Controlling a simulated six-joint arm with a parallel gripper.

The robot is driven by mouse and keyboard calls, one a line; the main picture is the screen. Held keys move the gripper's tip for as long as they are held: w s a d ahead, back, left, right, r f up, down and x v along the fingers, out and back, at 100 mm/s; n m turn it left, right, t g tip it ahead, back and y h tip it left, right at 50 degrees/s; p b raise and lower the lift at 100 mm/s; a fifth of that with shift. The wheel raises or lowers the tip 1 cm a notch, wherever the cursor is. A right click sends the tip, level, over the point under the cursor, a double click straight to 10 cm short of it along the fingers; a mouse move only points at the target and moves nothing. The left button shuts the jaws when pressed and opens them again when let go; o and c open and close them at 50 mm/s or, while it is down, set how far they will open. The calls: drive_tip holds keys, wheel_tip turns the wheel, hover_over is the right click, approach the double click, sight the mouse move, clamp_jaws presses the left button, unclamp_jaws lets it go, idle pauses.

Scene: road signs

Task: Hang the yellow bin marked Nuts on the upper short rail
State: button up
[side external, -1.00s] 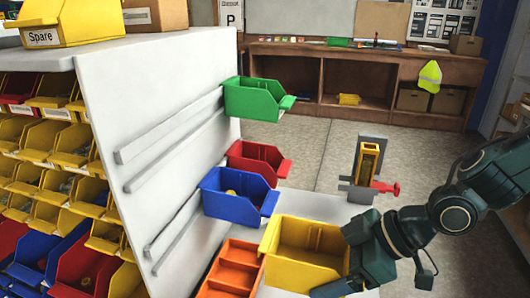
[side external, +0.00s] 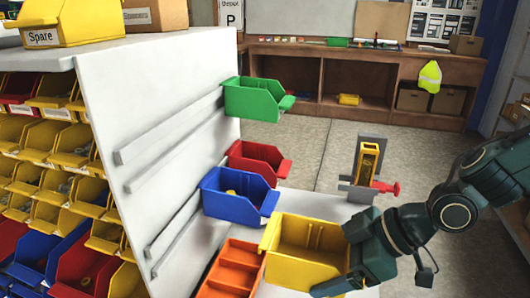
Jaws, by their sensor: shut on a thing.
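A yellow bin (side external: 306,247) is held in my gripper (side external: 338,268) at the lower middle, above the white bench. Its open top faces up and a divider shows inside. My gripper is shut on its right side; the fingers are partly hidden and no Nuts label is readable. The white panel carries an upper pair of rails (side external: 172,130) and a lower pair of rails (side external: 176,235). A green bin (side external: 256,98) hangs at the far end of the upper rails. The held bin is apart from the panel, lower than the upper rails.
A blue bin (side external: 238,192) and a red bin (side external: 258,160) hang on the lower part of the panel. An orange divided tray (side external: 234,268) lies left of the held bin. A stand with a red handle (side external: 384,187) is behind it. The near upper rails are bare.

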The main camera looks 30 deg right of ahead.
drive_tip(key=w+d+r, duration=0.3)
drive_tip(key=d+r, duration=0.3)
drive_tip(key=r, duration=0.3)
drive_tip(key=w+d+r, duration=0.4)
drive_tip(key=d+r, duration=0.2)
drive_tip(key=r, duration=0.4)
drive_tip(key=shift+d, duration=0.2)
drive_tip(key=shift+w+a, duration=0.15)
drive_tip(key=shift+w, duration=0.05)
drive_tip(key=w+a, duration=1.5)
idle(1.6)
idle(0.5)
drive_tip(key=shift+f, duration=1)
idle(1.1)
